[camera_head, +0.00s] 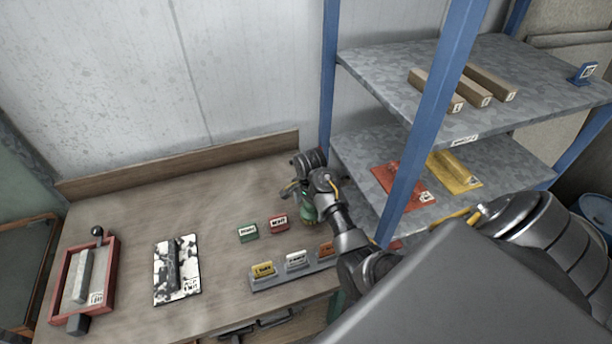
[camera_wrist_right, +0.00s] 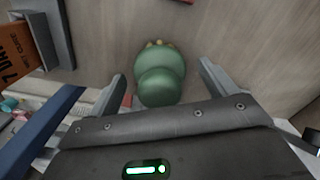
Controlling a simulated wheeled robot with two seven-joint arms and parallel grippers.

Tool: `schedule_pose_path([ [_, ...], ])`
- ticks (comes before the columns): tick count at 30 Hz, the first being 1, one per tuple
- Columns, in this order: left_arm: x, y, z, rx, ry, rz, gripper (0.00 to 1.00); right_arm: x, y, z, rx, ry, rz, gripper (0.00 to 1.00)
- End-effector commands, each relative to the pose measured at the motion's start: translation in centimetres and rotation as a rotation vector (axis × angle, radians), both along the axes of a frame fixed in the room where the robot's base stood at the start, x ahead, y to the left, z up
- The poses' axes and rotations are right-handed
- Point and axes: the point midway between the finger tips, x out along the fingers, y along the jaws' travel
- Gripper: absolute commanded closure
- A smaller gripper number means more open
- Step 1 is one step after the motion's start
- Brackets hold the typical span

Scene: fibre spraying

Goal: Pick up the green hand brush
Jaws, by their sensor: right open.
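The green hand brush (camera_head: 308,214) stands on the wooden table near the shelf's left post, partly hidden by my right arm in the head view. In the right wrist view the rounded green brush (camera_wrist_right: 161,76) lies between the two fingers, with a little tan showing at its far edge. My right gripper (camera_head: 296,188) reaches over it and is open. In the right wrist view my right gripper (camera_wrist_right: 163,78) has a gap on both sides of the brush. My left gripper is not in view.
A blue-posted shelf (camera_head: 430,130) stands close on the right, holding wooden bars (camera_head: 465,88) and red and yellow plates. A speckled board (camera_head: 177,270) and red frame (camera_head: 84,278) lie left.

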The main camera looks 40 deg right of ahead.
Motion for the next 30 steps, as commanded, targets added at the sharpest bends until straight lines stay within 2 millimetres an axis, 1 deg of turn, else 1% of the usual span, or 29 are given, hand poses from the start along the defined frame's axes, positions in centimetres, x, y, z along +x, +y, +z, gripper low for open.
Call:
schedule_pose_path([
  [1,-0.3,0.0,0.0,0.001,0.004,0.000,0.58,-0.3,-0.3,-0.8,0.001,0.003,-0.005,0.16],
  [3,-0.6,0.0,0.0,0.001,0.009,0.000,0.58,-0.5,-0.6,-1.6,-0.001,0.004,-0.010,0.16],
  [5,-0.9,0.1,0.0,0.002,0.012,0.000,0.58,-0.6,-0.8,-2.0,-0.001,0.002,-0.014,0.16],
  [13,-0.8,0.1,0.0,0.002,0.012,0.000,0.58,-0.6,-0.9,-2.3,-0.001,0.000,-0.016,0.16],
  [14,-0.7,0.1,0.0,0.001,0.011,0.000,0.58,-0.6,-0.9,-2.3,-0.001,0.000,-0.016,0.19],
  [24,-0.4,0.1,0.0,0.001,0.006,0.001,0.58,-0.6,-0.9,-2.3,-0.001,0.000,-0.015,0.63],
  [25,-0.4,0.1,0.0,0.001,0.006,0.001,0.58,-0.6,-0.9,-2.3,-0.001,0.000,-0.015,0.66],
  [30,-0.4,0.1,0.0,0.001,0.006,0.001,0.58,-0.6,-0.9,-2.3,-0.001,0.000,-0.015,0.66],
])
